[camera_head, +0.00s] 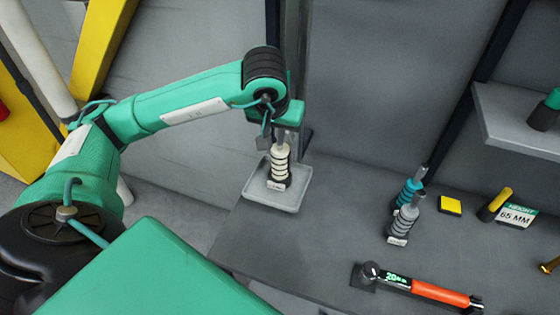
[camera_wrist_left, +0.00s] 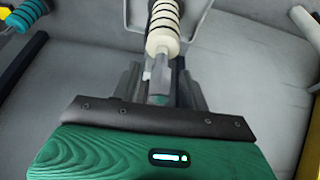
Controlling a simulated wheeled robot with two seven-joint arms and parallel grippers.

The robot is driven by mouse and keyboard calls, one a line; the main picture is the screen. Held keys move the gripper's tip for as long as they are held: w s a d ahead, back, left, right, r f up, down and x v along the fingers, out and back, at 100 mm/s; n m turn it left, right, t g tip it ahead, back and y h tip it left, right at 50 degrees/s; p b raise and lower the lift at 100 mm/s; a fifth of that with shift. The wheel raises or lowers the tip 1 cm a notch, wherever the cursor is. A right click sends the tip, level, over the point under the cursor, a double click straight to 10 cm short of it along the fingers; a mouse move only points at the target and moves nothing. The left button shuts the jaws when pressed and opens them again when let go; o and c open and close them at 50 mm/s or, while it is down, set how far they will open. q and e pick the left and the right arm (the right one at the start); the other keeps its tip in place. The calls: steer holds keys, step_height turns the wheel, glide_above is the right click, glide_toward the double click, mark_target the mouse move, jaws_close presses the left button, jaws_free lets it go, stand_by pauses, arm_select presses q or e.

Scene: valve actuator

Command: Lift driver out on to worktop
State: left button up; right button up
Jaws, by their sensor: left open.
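A cream driver with dark rings (camera_head: 279,163) and a grey metal shaft stands upright in a shallow grey tray (camera_head: 290,204) at the left end of the worktop (camera_head: 330,215). My left gripper (camera_head: 277,138) is right above it, near the shaft's top. In the left wrist view the driver (camera_wrist_left: 163,30) points its shaft toward my left gripper (camera_wrist_left: 158,90). The gripper is open, with the shaft's end at or between its fingers. The dark palm edge hides part of the fingers, so I cannot tell if they touch the shaft. My right gripper is not in view.
A teal driver (camera_head: 408,192) and a grey driver (camera_head: 403,221) stand on the worktop. An orange-handled torque tool (camera_head: 440,293) lies in front. A yellow block (camera_head: 450,204) and a height sign (camera_head: 516,215) are further right. A grey post (camera_head: 297,60) rises behind the tray.

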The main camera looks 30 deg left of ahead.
arm_select(q)
steer(key=shift+p+x, duration=0.3)
steer(key=shift+x, duration=0.95)
jaws_close()
stand_by(0.4)
steer(key=shift+w+r, duration=0.1)
